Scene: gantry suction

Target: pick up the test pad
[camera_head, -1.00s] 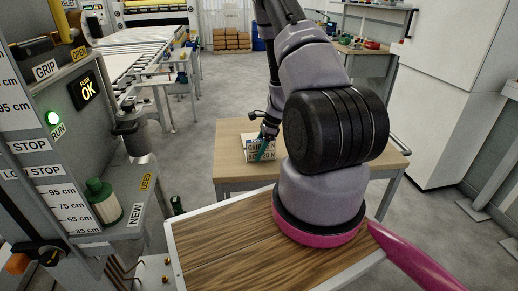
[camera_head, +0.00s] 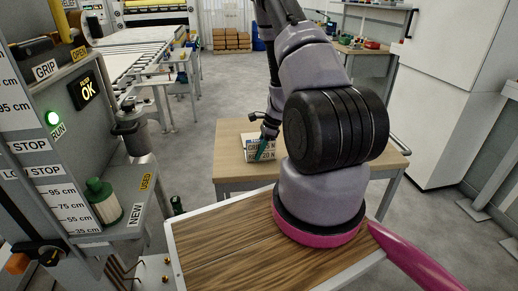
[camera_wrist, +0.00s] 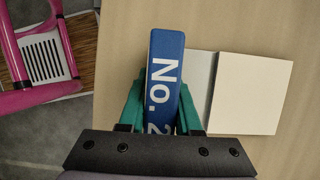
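In the wrist view a narrow blue block marked "No. 2" (camera_wrist: 165,70), which I take to be the test pad, lies between the green fingers of my gripper (camera_wrist: 164,100). The fingers flank it closely on both sides. Whether they press on it is not clear. The block's lower end is hidden by the gripper body.
A pale flat panel (camera_wrist: 250,93) lies right of the block. The wooden table (camera_head: 232,182) is mostly bare. A grey station with a green lamp (camera_head: 53,118) stands at left, and a white cabinet (camera_head: 445,100) at right.

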